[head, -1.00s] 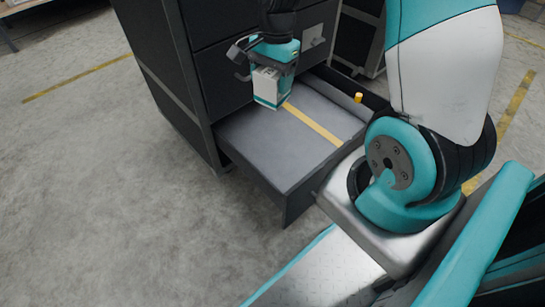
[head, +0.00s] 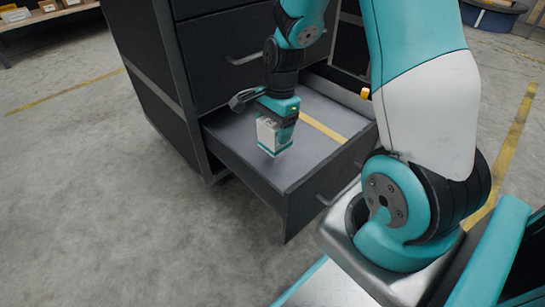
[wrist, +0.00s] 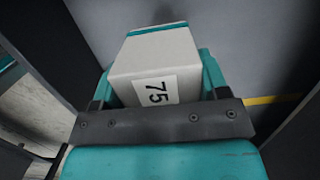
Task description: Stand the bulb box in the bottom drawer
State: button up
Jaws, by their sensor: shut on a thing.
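The bulb box (head: 273,135) is white with a teal band. In the wrist view the box (wrist: 155,62) shows a label reading 75. My gripper (head: 276,122) is shut on it and holds it upright over the left part of the open bottom drawer (head: 325,185). Whether its base touches the drawer floor I cannot tell. The drawer floor is grey, with a yellow strip (head: 322,128) to the right of the box. The strip also shows in the wrist view (wrist: 272,100).
The dark cabinet (head: 165,80) stands behind, with a closed drawer and its handle (head: 243,59) above the open one. A small yellow object (head: 365,93) is near the drawer's far right corner. The drawer floor right of the strip looks clear.

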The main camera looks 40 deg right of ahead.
notch_tip(320, 180, down, 6)
jog(key=b, duration=0.3)
jog(key=shift+f, duration=0.2)
jog(key=shift+r, duration=0.1)
jog(key=o, duration=1)
jog(key=shift+c, duration=0.2)
